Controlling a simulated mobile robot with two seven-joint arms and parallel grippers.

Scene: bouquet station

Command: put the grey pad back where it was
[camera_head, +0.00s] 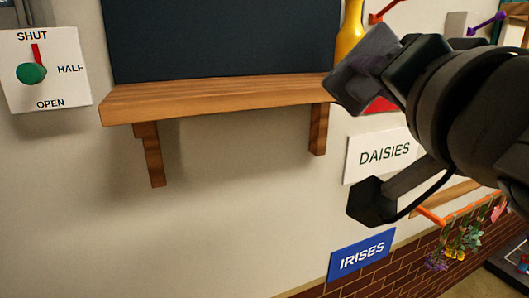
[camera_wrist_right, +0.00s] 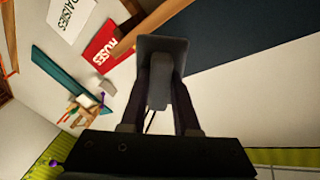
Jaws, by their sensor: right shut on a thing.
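The grey pad (camera_head: 362,68) is held in my right gripper (camera_head: 398,62), near the right end of the wooden shelf (camera_head: 215,95) below the dark board (camera_head: 220,38). In the right wrist view the pad (camera_wrist_right: 160,50) sits at the tips of the right gripper's fingers (camera_wrist_right: 160,95), which are shut on its narrower part. The wooden shelf edge (camera_wrist_right: 150,25) shows behind the pad there. I cannot tell whether the pad touches the shelf. The top of the shelf shows no other object. My left gripper is in neither view.
Signs for daisies (camera_head: 385,155) and irises (camera_head: 361,254) hang below right, with flowers on an orange rail (camera_head: 462,208). A lever plate (camera_head: 45,70) is at left. The wall below the shelf is clear.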

